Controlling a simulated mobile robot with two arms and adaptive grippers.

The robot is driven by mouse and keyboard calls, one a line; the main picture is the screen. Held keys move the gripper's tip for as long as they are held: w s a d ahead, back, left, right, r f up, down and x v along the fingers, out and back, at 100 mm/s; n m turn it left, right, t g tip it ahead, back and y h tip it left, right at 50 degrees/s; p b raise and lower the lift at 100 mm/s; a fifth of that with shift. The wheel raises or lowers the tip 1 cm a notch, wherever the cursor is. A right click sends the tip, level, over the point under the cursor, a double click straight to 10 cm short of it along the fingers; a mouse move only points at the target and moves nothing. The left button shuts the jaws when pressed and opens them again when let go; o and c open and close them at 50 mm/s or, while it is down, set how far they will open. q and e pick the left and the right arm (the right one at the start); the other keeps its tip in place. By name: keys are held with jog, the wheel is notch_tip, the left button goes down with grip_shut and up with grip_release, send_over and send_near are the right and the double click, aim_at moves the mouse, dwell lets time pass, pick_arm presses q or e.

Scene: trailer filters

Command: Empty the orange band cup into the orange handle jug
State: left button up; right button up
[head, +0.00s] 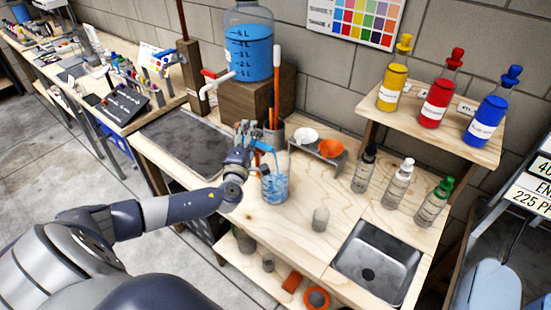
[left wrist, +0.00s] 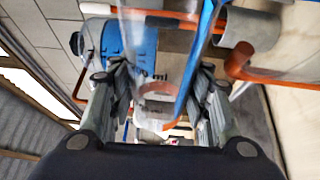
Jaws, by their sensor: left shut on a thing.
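My left gripper (head: 243,142) is above the workbench, close to the upper left of a clear jug (head: 275,188) with blue in it. In the left wrist view my left gripper (left wrist: 157,100) is shut on a clear cup with an orange band (left wrist: 158,88). In the head view the cup is mostly hidden by the fingers. A curved blue strip (head: 265,147) runs from the gripper toward the jug; I cannot tell whether it is liquid or a handle. No orange handle is clear on the jug. My right gripper is not in view.
A blue water tank (head: 248,50) stands on a wooden block behind. A grey rack holds a white funnel (head: 306,136) and an orange funnel (head: 330,148). A small grey cup (head: 320,219), several bottles (head: 397,184) and a sink (head: 378,262) are to the right.

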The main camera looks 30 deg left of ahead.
pick_arm(q)
jog(key=shift+r, duration=0.15)
jog(key=shift+s+r, duration=0.1)
jog(key=shift+s, duration=0.15)
jog(key=shift+w+d+m+t+p, duration=0.15)
jog(key=shift+w+m+t+p, duration=0.15)
jog(key=shift+w+p, duration=0.05)
jog(key=shift+s+r, duration=0.25)
jog(key=shift+s, duration=0.1)
jog(key=shift+w+m, duration=0.2)
jog(key=shift+m, duration=0.1)
jog(key=shift+w+d, duration=0.1)
jog(key=shift+w, duration=0.05)
jog(key=shift+s+r+p, duration=0.25)
jog(key=shift+s+p, duration=0.05)
jog(key=shift+s, duration=0.05)
jog(key=shift+w+d+m, duration=0.1)
jog(key=shift+w+m, duration=0.25)
jog(key=shift+m, duration=0.05)
jog(key=shift+s+r, duration=0.2)
jog(key=shift+s, duration=0.15)
jog(key=shift+w+d+m+t+p, duration=0.15)
jog(key=shift+w+m+t+p, duration=0.2)
jog(key=shift+m+p, duration=0.15)
jog(key=shift+s+r, duration=0.25)
jog(key=shift+s, duration=0.1)
jog(key=shift+w+d+m, duration=0.1)
jog(key=shift+w+m, duration=0.15)
jog(key=shift+m, duration=0.05)
jog(key=shift+w, duration=0.1)
